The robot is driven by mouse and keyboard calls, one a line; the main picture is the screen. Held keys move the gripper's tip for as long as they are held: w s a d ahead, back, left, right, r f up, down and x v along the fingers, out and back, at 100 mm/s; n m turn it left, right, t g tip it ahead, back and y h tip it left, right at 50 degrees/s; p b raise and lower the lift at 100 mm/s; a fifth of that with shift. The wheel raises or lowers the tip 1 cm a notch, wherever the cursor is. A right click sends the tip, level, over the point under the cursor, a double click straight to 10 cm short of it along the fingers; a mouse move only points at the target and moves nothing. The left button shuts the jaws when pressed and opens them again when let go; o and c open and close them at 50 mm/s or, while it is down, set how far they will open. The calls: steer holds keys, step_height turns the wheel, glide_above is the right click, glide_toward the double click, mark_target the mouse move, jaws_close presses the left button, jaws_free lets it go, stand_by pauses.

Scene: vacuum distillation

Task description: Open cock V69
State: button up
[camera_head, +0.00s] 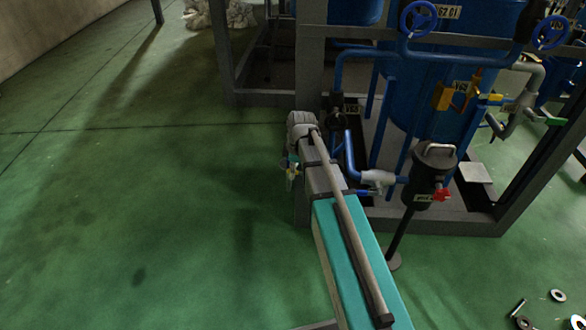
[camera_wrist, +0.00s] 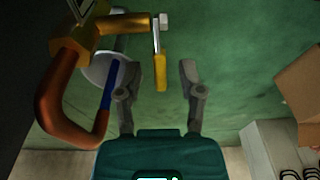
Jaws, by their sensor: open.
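A brass cock (camera_wrist: 105,38) with a thin lever ending in a yellow handle (camera_wrist: 160,72) shows in the wrist view. A partly cut-off tag sits at its upper left; I cannot read it as V69. My gripper (camera_wrist: 158,75) is open. Its two grey fingers stand either side of the yellow handle's lower end in the picture, with visible gaps on both sides. I cannot tell their depth relative to the handle. In the head view my arm reaches toward the rig's left corner, and I cannot make out the gripper clearly.
A copper-coloured bent pipe (camera_wrist: 65,100) and a blue handle (camera_wrist: 110,85) lie left of the fingers. In the head view, a blue tank (camera_head: 425,85), a black vessel (camera_head: 430,175) and a grey frame (camera_head: 470,222) stand right of my arm. Green floor (camera_head: 130,220) is clear at left.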

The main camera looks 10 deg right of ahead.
steer(key=shift+a+f+h, duration=0.1)
steer(key=shift+h, duration=0.2)
steer(key=shift+a+f+g+h, duration=0.1)
steer(key=shift+f+g+h, duration=0.05)
steer(key=shift+g+h, duration=0.2)
step_height(320, 180, up, 12)
steer(key=p, duration=1.2)
step_height(320, 180, up, 16)
steer(key=m+p, duration=0.7)
steer(key=p, duration=0.9)
glide_above(287, 170)
steer(key=s, duration=0.8)
steer(key=shift+s+d+r+m+p, duration=0.4)
steer(key=shift+d+r+p, duration=0.1)
steer(key=shift+r, duration=0.15)
